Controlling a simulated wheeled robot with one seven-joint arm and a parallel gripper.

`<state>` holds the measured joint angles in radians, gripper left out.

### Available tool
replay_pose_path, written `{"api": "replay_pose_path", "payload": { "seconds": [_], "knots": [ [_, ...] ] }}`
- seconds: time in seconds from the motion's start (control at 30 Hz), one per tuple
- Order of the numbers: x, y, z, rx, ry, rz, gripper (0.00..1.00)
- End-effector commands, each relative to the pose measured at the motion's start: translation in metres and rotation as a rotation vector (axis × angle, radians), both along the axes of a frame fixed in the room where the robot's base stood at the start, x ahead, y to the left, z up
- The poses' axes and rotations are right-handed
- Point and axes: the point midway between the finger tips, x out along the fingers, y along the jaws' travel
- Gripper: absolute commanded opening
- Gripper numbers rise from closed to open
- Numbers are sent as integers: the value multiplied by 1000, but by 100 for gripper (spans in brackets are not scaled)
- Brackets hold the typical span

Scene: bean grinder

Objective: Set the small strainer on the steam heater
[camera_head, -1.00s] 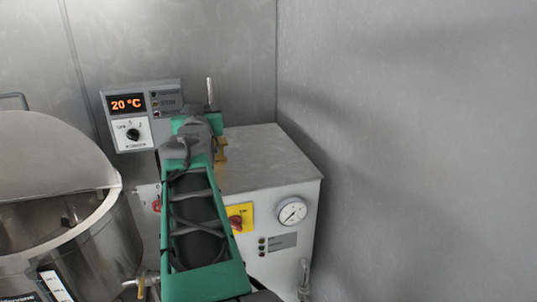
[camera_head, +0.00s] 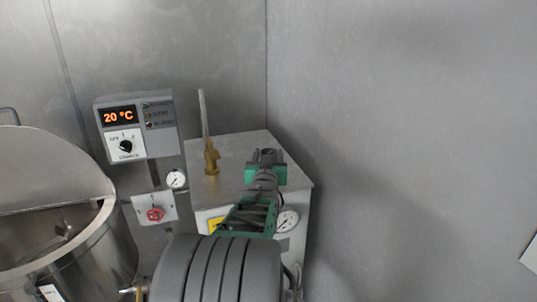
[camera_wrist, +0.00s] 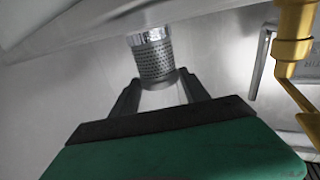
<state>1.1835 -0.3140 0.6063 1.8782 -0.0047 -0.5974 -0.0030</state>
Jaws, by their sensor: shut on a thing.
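The small strainer (camera_wrist: 152,55), a grey perforated metal cylinder with a shiny smooth rim band, is held between the two dark fingers of my gripper (camera_wrist: 158,82) in the wrist view. My gripper is shut on it near one end. In the head view my gripper (camera_head: 266,160) is over the right part of the steam heater (camera_head: 230,148), a pale box with a flat grey top. The strainer is hidden there by my wrist. I cannot tell the gap between the strainer and the heater top.
A brass valve with an upright pipe (camera_head: 211,155) stands on the heater's top, left of my gripper; its brass also shows in the wrist view (camera_wrist: 290,45). A control panel (camera_head: 137,125), a red knob (camera_head: 155,214) and a steel kettle (camera_head: 80,250) are left. A wall (camera_head: 400,120) is close on the right.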

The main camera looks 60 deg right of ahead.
Motion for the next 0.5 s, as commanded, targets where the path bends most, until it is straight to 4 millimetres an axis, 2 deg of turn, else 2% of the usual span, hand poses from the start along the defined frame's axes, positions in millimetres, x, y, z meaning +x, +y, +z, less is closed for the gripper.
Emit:
{"api": "replay_pose_path", "payload": {
  "seconds": [0.4, 0.43, 0.5],
  "knots": [
    [0, 0, -8, -4, -2, 0, 11],
    [0, 0, -6, -3, -1, 0, 56],
    [0, 0, -6, -3, -1, 0, 62]
  ]
}}
